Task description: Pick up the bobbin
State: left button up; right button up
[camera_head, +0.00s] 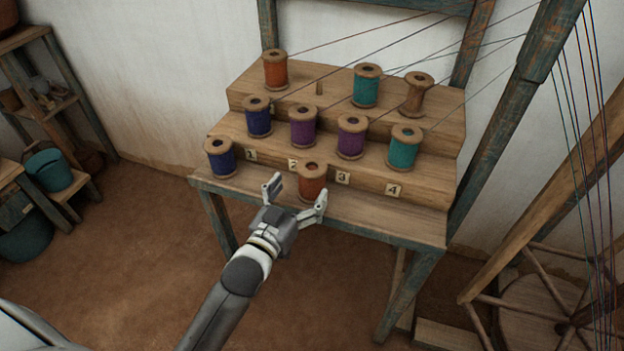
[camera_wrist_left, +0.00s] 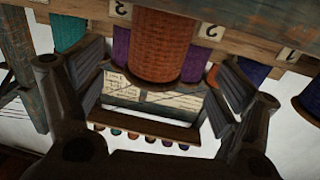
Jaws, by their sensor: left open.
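An orange-brown bobbin (camera_head: 312,182) stands upright on the front ledge of the stepped wooden rack, below the tags numbered 2 and 3. My left gripper (camera_head: 298,194) is open at the front of the rack, its two fingers spread on either side of this bobbin's near side. In the left wrist view the orange bobbin (camera_wrist_left: 162,45) fills the upper middle, between the open fingers (camera_wrist_left: 165,80). I cannot tell whether a finger touches it. The gripper holds nothing. My right gripper is not in view.
A blue bobbin (camera_head: 220,158) stands left on the same ledge. Purple bobbins (camera_head: 303,127) and a teal bobbin (camera_head: 404,147) stand on the step behind. An almost bare wooden spool (camera_head: 416,94) is on the top step. Threads run up right. The ledge right of the orange bobbin is clear.

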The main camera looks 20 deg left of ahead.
aim_at(311, 177)
pick_arm(q)
jog(key=shift+w+d+p, duration=0.1)
jog(key=shift+w+d, duration=0.1)
jog(key=shift+w, duration=0.7)
jog(key=shift+w+d+p, duration=0.15)
jog(key=shift+w, duration=0.75)
jog(key=shift+w+d+p, duration=0.1)
jog(key=shift+w+d, duration=0.1)
jog(key=shift+w, duration=0.7)
jog(key=shift+c, duration=0.4)
jog(key=c, duration=1)
jog(key=shift+c, duration=0.5)
jog(key=shift+r, duration=0.1)
